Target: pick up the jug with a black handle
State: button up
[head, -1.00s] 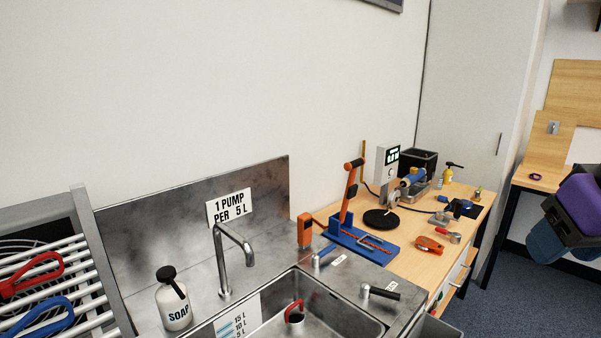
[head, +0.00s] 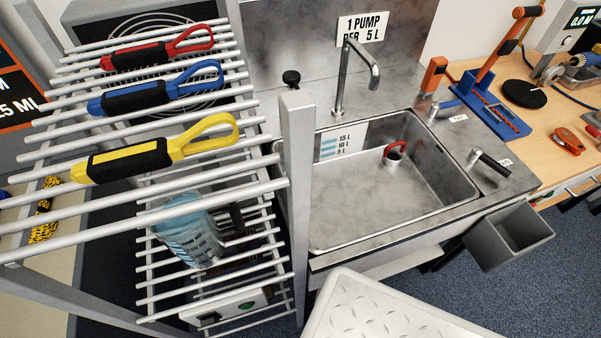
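The jug (head: 184,243) is clear and bluish with dark markings on its side. It stands on the lower shelf of the metal drying rack, seen through the bars of the upper shelf. Its black handle (head: 237,217) points to the right. Bars cross in front of part of the jug. My gripper is not in view.
Red (head: 145,54), blue (head: 145,94) and yellow-and-black (head: 130,160) looped straps lie on the rack's upper bars (head: 228,190). A grey post (head: 298,190) stands between rack and steel sink (head: 345,222). A grey bin (head: 510,238) hangs right of the sink.

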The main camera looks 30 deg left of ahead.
aim_at(197, 239)
jog(key=k+j+u, duration=0.1)
jog(key=u, duration=1.9)
jog(key=z, duration=2.65)
jog(key=u, duration=2.65)
